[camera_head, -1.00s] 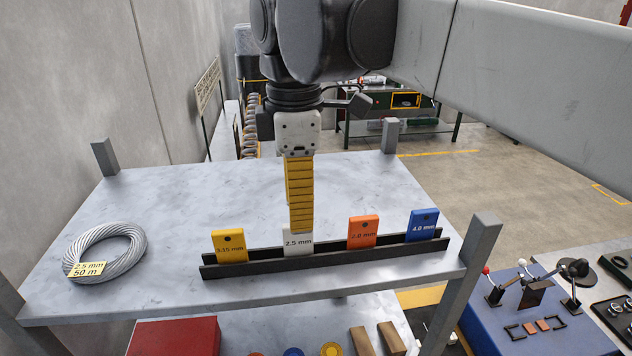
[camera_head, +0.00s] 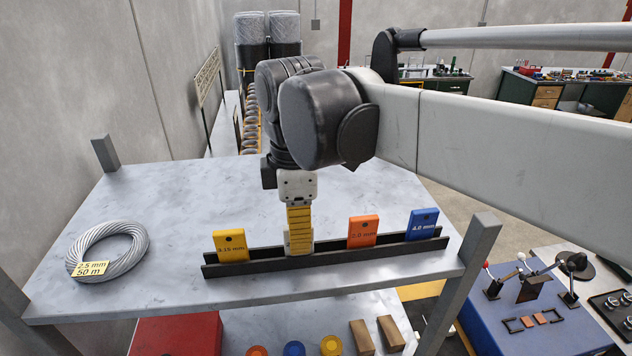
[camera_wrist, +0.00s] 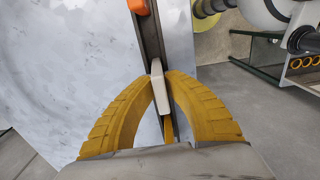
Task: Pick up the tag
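The white tag (camera_wrist: 160,93) stands in a slot of the long black rack (camera_head: 330,257), between the yellow 3.15 mm tag (camera_head: 230,245) and the orange 2.0 mm tag (camera_head: 362,231). In the head view my gripper (camera_head: 300,248) points down and hides nearly all of the white tag. In the wrist view the yellow fingers of my gripper curve inward, and their tips (camera_wrist: 160,76) press in on both sides of the white tag. The tag still sits at rack level. The blue 4.0 mm tag (camera_head: 422,224) stands at the rack's right end.
A wire coil (camera_head: 108,250) labelled 2.5 mm, 50 m lies at the left of the grey shelf top (camera_head: 185,205). Metal posts (camera_head: 472,250) rise at the shelf corners. A red box (camera_head: 178,335) and wooden blocks are below. A blue control panel (camera_head: 520,315) is at the right.

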